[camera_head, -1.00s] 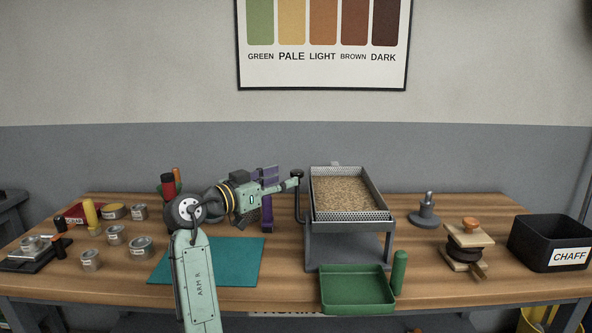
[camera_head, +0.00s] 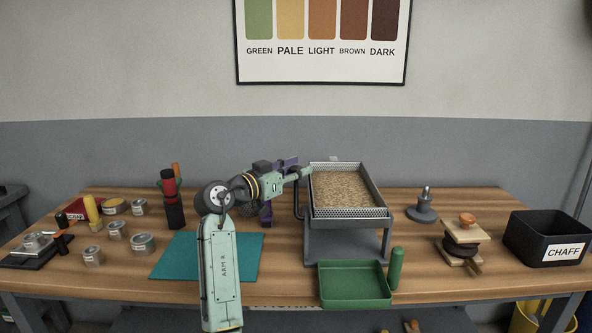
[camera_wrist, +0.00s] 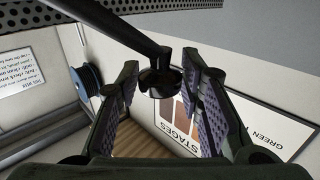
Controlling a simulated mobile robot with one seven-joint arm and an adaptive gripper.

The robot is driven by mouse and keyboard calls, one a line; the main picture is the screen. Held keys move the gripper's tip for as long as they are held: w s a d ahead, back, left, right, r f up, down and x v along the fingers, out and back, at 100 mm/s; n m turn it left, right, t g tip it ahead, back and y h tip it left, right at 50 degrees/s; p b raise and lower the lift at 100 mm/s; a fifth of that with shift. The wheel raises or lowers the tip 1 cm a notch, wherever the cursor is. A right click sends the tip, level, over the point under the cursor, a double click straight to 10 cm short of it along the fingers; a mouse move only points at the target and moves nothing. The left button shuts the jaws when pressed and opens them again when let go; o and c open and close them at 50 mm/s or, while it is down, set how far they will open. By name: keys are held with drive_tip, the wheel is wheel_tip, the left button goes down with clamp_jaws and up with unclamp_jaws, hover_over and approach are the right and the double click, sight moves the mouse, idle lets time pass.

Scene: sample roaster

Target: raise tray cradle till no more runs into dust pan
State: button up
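The tray cradle (camera_head: 347,218) is a grey stand holding a tray of tan beans (camera_head: 342,188). Its perforated edge faces front. A dark handle (camera_head: 298,198) is at its left side. The green dust pan (camera_head: 355,284) sits on the table below its front; I see no beans in it. My gripper (camera_head: 307,172) is at the top of the handle, beside the tray's left edge. In the wrist view, a dark round knob (camera_wrist: 161,80) on a bar sits between my purple-padded fingers (camera_wrist: 160,98). Gaps show on both sides, so the gripper looks open around it.
A black chaff bin (camera_head: 548,238) stands at far right. A wooden-plated piece with an orange knob (camera_head: 464,240) and a grey weight-like object (camera_head: 423,205) are right of the cradle. A teal mat (camera_head: 207,257) and several tins (camera_head: 142,244) lie left. A green cylinder (camera_head: 396,268) adjoins the pan.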

clamp_jaws()
